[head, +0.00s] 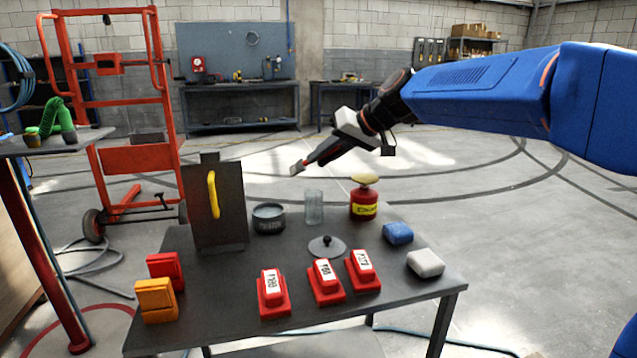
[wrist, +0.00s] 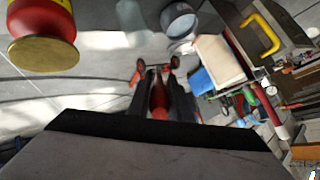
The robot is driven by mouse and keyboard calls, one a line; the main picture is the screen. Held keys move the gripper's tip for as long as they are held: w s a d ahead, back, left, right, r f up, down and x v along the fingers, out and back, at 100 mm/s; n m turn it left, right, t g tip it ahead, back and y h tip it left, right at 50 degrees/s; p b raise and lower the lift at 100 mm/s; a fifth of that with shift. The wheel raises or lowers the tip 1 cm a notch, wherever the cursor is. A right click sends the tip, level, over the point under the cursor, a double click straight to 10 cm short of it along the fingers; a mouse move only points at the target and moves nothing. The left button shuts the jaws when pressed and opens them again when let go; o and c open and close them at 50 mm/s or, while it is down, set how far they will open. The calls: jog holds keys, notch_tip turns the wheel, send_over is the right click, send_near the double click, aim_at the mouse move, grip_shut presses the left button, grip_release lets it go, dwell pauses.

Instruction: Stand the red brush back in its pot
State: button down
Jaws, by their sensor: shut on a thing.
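My gripper (head: 322,154) is shut on the red brush and holds it in the air above the far side of the table. The brush's pale end (head: 297,168) points down and to the left; its red part (wrist: 158,97) shows between the fingers in the wrist view. Below stand a round dark labelled pot (head: 269,224) with an open top and a clear glass (head: 314,207). They also show in the wrist view, the pot (wrist: 180,22) and the glass (wrist: 130,14). I cannot tell which is the brush's pot.
A red tin (head: 363,208) with a yellowish top stands right of the glass. A dark upright panel with a yellow handle (head: 213,195) stands left. A knobbed lid (head: 327,247), red labelled blocks (head: 325,282), and blue (head: 398,232) and white blocks (head: 425,263) lie nearer on the table.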

jog(key=shift+f, duration=2.8)
jog(key=c, duration=1.6)
grip_release()
jog(key=shift+r, duration=0.1)
jog(key=v, duration=1.2)
jog(key=shift+r, duration=0.25)
jog(key=s+d+f+m+h, duration=0.1)
jog(key=s+d+f+h, duration=0.2)
jog(key=s+d+f, duration=0.4)
jog(key=s+d+f+m+h, duration=0.2)
jog(key=s+d+f, duration=0.6)
jog(key=s, duration=0.7)
jog(key=s+d+f+m+h, duration=0.1)
jog(key=s+d+f+h, duration=0.2)
jog(key=s+d+f, duration=0.4)
jog(key=shift+s+d+f+m+h, duration=0.1)
jog(key=shift+s+f+m+h, duration=0.1)
jog(key=shift+s+f, duration=0.8)
jog(key=shift+s+d+f+m+h, duration=0.1)
jog(key=shift+s+f+h, duration=0.1)
jog(key=shift+s+f, duration=0.8)
